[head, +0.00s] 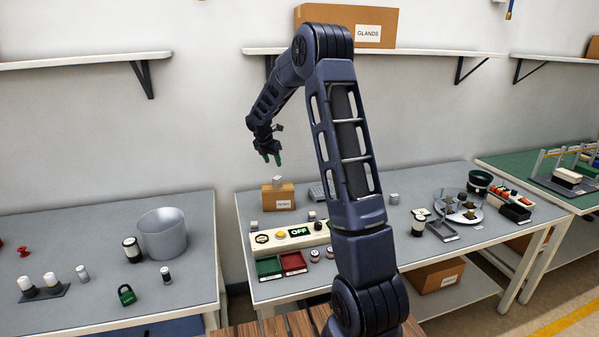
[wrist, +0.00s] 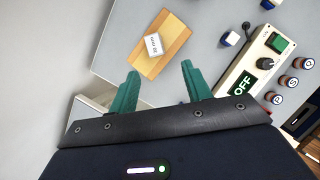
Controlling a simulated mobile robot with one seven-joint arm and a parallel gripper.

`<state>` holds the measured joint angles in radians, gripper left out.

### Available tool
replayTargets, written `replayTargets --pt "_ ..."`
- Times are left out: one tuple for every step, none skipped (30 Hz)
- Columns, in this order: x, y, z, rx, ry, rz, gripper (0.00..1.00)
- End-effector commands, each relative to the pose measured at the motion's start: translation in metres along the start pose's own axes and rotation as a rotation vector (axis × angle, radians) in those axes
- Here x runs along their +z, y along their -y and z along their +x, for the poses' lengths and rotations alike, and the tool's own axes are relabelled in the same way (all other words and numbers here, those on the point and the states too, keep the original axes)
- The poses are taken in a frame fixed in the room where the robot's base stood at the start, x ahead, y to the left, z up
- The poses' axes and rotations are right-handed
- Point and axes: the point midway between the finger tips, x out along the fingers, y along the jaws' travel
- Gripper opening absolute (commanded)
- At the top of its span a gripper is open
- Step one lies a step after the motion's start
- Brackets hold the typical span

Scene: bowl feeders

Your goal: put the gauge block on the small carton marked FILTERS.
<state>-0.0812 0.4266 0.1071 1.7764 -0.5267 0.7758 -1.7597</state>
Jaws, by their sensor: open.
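The gauge block (head: 278,181), a small pale grey block with dark print, sits on top of the small brown carton (head: 279,197) on the middle table. The carton's white label is too small to read surely. In the wrist view the block (wrist: 154,46) lies flat on the carton's top (wrist: 174,38), near its middle and clear of the edges. My gripper (head: 269,159) is above the block and apart from it. Its green fingers (wrist: 160,68) are open, with nothing between them.
A sign panel (head: 262,239) with a green OFF plate stands in front of the carton. Small pale cubes stand near it, one at the left (head: 254,225). Red and green trays (head: 268,267) lie in front. A wall shelf (head: 437,53) holds a GLANDS box (head: 330,18).

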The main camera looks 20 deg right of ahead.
Motion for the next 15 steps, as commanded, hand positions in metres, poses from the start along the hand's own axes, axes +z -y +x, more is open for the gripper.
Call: replayTargets --pt "0.002 0.009 -0.014 0.005 0.001 0.046 0.49" --pt "0.002 0.015 -0.022 0.007 0.001 0.082 0.49" --pt "0.002 0.025 -0.033 0.009 0.0 0.133 0.49" --pt "0.002 0.032 -0.043 0.011 -0.001 0.176 0.49" --pt "0.001 0.04 -0.052 0.013 -0.003 0.219 0.49" --pt "0.0 0.05 -0.064 0.015 -0.005 0.277 0.49" --pt "-0.001 0.058 -0.071 0.017 -0.008 0.321 0.49" --pt "-0.002 0.066 -0.08 0.019 -0.01 0.365 0.49" --pt "-0.004 0.076 -0.091 0.022 -0.013 0.422 0.49" --pt "-0.005 0.084 -0.099 0.024 -0.016 0.466 0.49" --pt "-0.007 0.092 -0.106 0.026 -0.019 0.509 0.49" --pt "-0.009 0.103 -0.116 0.028 -0.022 0.566 0.49" --pt "-0.011 0.111 -0.123 0.03 -0.026 0.61 0.49" --pt "-0.013 0.119 -0.131 0.032 -0.029 0.653 0.49" --pt "-0.016 0.131 -0.14 0.034 -0.034 0.711 0.49"
